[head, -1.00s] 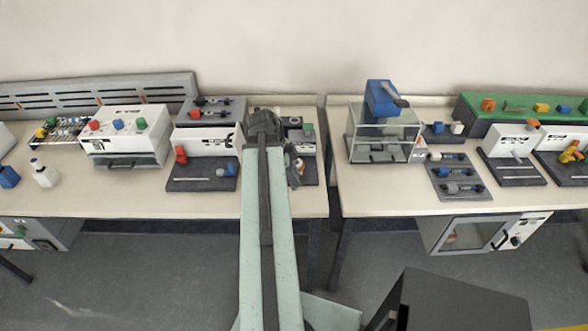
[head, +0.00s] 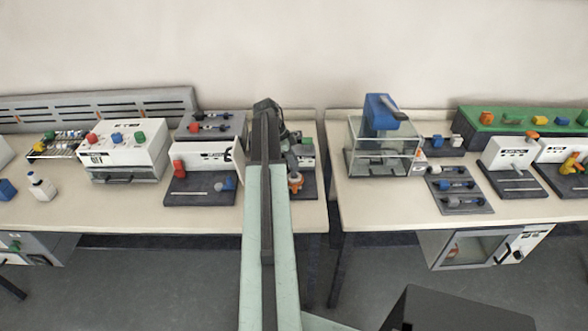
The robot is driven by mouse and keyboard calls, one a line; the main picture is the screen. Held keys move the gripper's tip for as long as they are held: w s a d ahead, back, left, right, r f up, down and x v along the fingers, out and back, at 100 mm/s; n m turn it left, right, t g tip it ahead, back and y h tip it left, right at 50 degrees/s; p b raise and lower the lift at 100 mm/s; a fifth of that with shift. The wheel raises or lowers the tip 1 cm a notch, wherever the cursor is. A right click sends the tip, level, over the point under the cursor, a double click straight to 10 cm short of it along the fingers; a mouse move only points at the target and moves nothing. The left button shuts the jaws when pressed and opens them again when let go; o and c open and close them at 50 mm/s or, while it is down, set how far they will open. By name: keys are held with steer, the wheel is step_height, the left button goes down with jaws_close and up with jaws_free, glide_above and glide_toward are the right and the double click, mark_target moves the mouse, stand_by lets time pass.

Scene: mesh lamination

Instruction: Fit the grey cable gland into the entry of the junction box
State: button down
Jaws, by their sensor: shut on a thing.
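My arm reaches up the middle of the head view, and its dark end stands in front of the left bench's right part. My gripper (head: 284,130) is mostly hidden behind this end; only dark parts show at its right side. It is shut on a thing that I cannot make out. I cannot pick out the grey cable gland. A white box on a dark base (head: 303,150) is partly covered by the arm. Another white box (head: 200,157) stands just left of the arm. I cannot tell which, if either, is the junction box.
An orange-topped part (head: 295,182) stands close right of the arm. A dark tray (head: 211,126) with connectors lies behind the left white box. A clear case with a blue top (head: 381,140) stands across the gap between benches. The left bench's front strip (head: 130,205) is clear.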

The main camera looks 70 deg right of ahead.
mark_target(297, 174)
steer(key=f+b, duration=0.1)
steer(key=f, duration=0.1)
steer(key=f+b, duration=0.1)
steer(key=shift+a+f+b, duration=0.2)
steer(key=shift+f+b, duration=0.15)
steer(key=shift+d+r, duration=0.1)
steer(key=shift+d, duration=0.1)
steer(key=c, duration=1.2)
jaws_free()
steer(key=shift+c, duration=0.2)
steer(key=shift+a+r, duration=0.1)
steer(key=p+v, duration=1.1)
steer(key=v, duration=0.1)
steer(key=shift+p, duration=0.35)
